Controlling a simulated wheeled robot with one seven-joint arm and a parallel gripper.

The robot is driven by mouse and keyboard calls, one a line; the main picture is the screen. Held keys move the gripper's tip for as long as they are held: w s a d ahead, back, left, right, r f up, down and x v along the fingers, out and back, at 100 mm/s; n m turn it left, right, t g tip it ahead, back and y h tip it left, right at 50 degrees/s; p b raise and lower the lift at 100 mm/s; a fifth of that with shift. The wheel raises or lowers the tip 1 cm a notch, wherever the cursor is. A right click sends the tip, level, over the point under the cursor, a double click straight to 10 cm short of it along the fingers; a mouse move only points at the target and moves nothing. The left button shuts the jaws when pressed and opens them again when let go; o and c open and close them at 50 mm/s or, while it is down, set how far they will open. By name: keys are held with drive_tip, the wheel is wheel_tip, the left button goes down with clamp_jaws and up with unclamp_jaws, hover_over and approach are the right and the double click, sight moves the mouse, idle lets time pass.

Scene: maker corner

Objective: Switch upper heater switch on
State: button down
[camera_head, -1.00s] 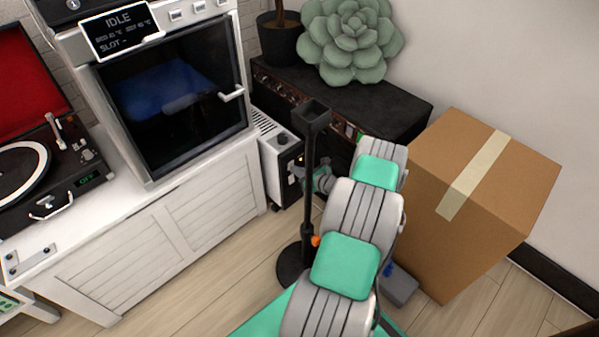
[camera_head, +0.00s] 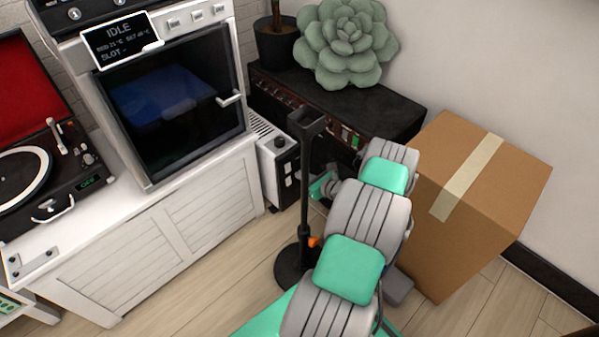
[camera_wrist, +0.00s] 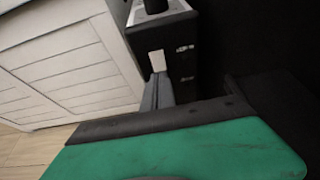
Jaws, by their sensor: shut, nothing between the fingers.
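The heater (camera_head: 268,160) is a white box with a black front panel, standing on the floor between the white cabinet and the black amplifier. In the head view its panel carries a dark knob (camera_head: 280,142), a white upper switch (camera_head: 288,167) and a white lower switch (camera_head: 289,181). The wrist view shows the heater panel (camera_wrist: 180,48) with one white switch (camera_wrist: 157,60). My gripper (camera_wrist: 156,84) is shut and empty, its tips just below that switch in the picture. I cannot tell whether they touch the panel, nor the switches' positions. The fingers cover the panel below.
A black post stand (camera_head: 305,205) rises in front of the heater, close to my arm. The white cabinet (camera_head: 165,235) is to the left. The black amplifier (camera_head: 385,112) and cardboard box (camera_head: 475,200) are to the right. Open floor lies in front of the cabinet.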

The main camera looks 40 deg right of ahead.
drive_tip(key=p+v, duration=0.2)
drive_tip(key=v, duration=0.7)
drive_tip(key=shift+s+r+p, duration=0.3)
drive_tip(key=shift+r, duration=0.05)
drive_tip(key=shift+s+f+b, duration=0.15)
drive_tip(key=shift+f+b, duration=0.15)
drive_tip(key=shift+f, duration=0.5)
drive_tip(key=b, duration=0.5)
approach(289, 172)
drive_tip(key=x, duration=0.6)
drive_tip(key=shift+w, duration=0.3)
